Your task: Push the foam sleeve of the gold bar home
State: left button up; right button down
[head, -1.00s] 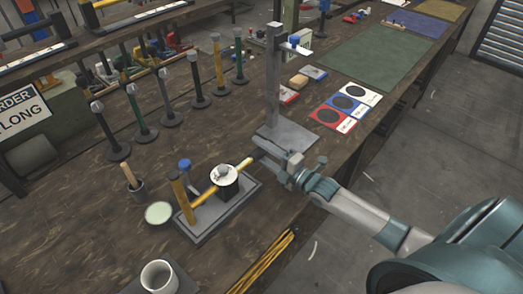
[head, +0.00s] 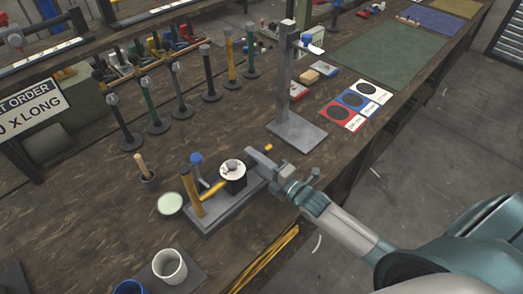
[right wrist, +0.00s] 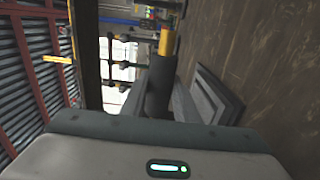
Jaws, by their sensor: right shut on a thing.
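The gold bar (head: 212,190) lies level in a grey fixture (head: 205,222), passing by a dark block with a white round dial (head: 233,170) on top. A short gold end (head: 268,147) shows just beyond my right gripper (head: 252,153). In the right wrist view a dark cylinder, which looks like the foam sleeve (right wrist: 160,85), sits between my fingers, with gold (right wrist: 167,42) coming out of its far end. My right gripper is shut on this sleeve, close beside the dial. The gripper hides most of the sleeve in the head view. My left gripper is not in view.
A grey press stand (head: 297,133) rises behind the gripper. A blue-topped post (head: 196,158) and a pale green dish (head: 170,204) are left of the dial. A white cup (head: 170,266) and loose yellow rods (head: 265,258) lie in front. Several upright tools stand behind.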

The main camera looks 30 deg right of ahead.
jog(key=c, duration=1.4)
grip_release()
jog(key=shift+a, duration=0.1)
jog(key=shift+o, duration=0.2)
jog(key=shift+s, duration=0.15)
jog(key=shift+s+d+f, duration=0.15)
jog(key=shift+s+d, duration=0.15)
jog(key=shift+s, duration=0.2)
jog(key=b+v, duration=0.3)
jog(key=v, duration=0.8)
jog(key=shift+s+d, duration=0.1)
jog(key=shift+s, duration=0.2)
jog(key=b+v, duration=0.1)
jog(key=v, duration=0.2)
jog(key=shift+s+d, duration=0.15)
jog(key=shift+s, duration=0.25)
jog(key=shift+s+d, duration=0.1)
jog(key=shift+s, duration=0.2)
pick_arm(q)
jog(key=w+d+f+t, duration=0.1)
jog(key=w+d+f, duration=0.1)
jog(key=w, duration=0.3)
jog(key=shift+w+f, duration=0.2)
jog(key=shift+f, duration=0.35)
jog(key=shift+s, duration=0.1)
